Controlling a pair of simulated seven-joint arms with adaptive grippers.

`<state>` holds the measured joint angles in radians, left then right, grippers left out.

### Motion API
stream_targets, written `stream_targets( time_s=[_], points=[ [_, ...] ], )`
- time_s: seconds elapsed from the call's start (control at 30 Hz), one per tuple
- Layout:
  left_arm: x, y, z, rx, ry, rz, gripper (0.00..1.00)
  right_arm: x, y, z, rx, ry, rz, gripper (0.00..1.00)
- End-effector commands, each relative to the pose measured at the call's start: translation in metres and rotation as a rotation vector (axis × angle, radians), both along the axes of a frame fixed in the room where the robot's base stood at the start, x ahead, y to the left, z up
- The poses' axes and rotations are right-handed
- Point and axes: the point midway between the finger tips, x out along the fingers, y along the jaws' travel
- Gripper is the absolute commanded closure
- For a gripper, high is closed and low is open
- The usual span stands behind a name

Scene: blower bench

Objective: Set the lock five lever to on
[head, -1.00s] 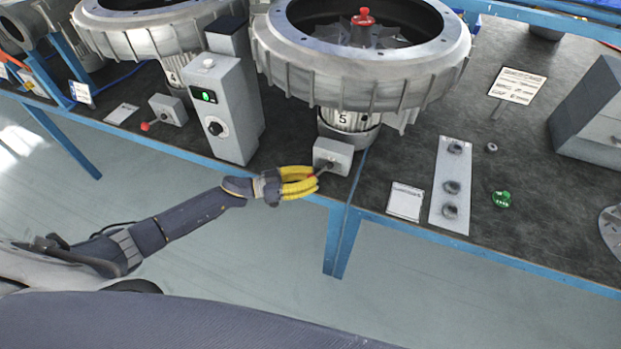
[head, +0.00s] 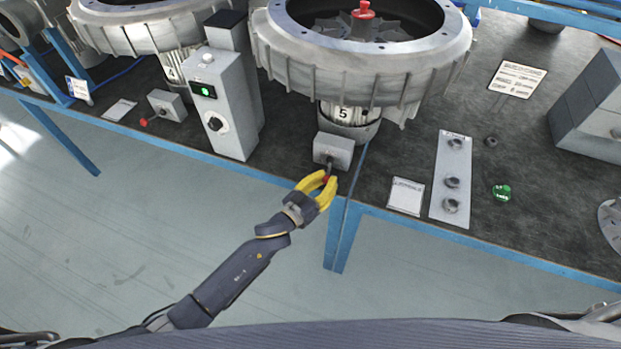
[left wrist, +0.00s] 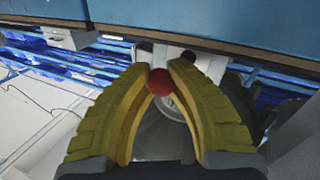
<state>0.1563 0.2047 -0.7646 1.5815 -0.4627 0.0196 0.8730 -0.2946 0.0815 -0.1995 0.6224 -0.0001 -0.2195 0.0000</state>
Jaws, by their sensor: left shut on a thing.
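The lock five box (head: 334,149) is a small grey box at the bench edge, below the blower (head: 365,50) marked 5. Its dark lever runs from the box front down towards me, ending in a red knob (left wrist: 160,82). My left gripper (head: 328,180) has its yellow fingers shut on the red knob, just below the box. In the left wrist view the knob sits between the two fingertips (left wrist: 161,75). The fingers partly hide the knob and lever in the head view. My right gripper is not in view.
A control box (head: 225,105) with a green display stands left. Beyond it, the lock four box (head: 166,105) has a red-knobbed lever pointing down-left. A white card (head: 406,196), a plate with dark knobs (head: 451,185) and a green knob (head: 502,194) lie right. Open floor lies before the bench.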

Motion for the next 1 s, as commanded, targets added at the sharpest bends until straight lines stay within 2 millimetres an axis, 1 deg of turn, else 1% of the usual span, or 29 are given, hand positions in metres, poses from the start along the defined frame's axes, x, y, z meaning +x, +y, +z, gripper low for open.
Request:
stream_targets(
  time_s=[0.03,0.27,0.57,1.0],
  points=[
    [0.0,-0.005,0.007,-0.016,-0.004,0.023,1.0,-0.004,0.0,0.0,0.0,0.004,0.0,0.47],
    [0.0,-0.012,0.007,-0.015,-0.008,0.112,1.0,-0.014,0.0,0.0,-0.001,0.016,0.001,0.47],
    [0.0,-0.017,0.008,-0.012,-0.011,0.174,1.0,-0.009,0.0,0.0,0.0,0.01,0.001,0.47],
    [0.0,-0.019,0.009,-0.012,-0.013,0.185,1.0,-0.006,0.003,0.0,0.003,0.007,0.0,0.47]
  ],
)
